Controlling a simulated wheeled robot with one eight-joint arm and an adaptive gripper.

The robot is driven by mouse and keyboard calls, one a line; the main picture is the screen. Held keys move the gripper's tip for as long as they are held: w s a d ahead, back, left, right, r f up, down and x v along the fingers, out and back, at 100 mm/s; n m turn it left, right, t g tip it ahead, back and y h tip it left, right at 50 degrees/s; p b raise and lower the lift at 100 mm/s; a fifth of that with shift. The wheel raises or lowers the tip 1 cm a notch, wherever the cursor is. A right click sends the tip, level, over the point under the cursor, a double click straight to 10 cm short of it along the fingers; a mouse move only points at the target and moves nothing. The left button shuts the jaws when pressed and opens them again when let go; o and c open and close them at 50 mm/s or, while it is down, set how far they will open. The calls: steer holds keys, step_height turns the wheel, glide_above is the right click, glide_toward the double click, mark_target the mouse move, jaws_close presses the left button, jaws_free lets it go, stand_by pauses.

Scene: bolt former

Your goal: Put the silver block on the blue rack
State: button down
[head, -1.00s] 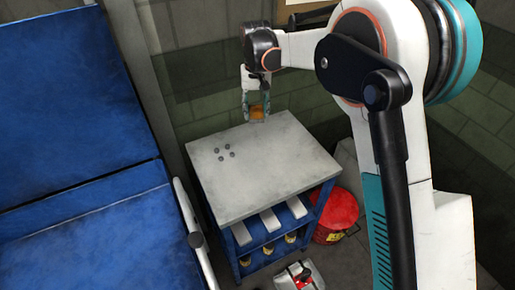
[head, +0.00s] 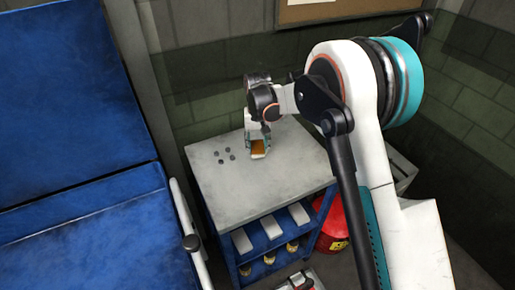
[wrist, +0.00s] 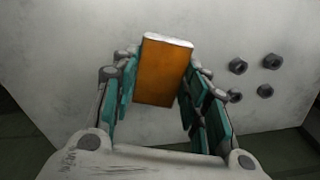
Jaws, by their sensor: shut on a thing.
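The block (head: 258,147) is between my gripper's fingers. In the wrist view the block (wrist: 163,75) shows an orange-brown face and a pale silver edge at its far end. My gripper (head: 259,151) is shut on it, with teal finger pads on both sides in the wrist view (wrist: 160,65). The blue rack (head: 258,239) has a flat grey top (head: 270,187). My gripper and the block are over the back middle of that top. I cannot tell whether the block touches it.
Several dark nuts (head: 224,155) lie on the top, left of my gripper. Pale bars (head: 271,226) and brass-coloured pieces sit on the rack's lower levels. A red bin (head: 334,228) stands right of the rack. A large blue machine (head: 75,110) is at left. The top's front is clear.

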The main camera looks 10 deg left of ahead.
mark_target(258, 147)
steer(key=shift+f, duration=0.5)
steer(key=shift+f, duration=0.1)
steer(key=c, duration=0.9)
jaws_free()
steer(key=shift+c, duration=0.2)
step_height(258, 147, up, 12)
steer(key=p, duration=0.3)
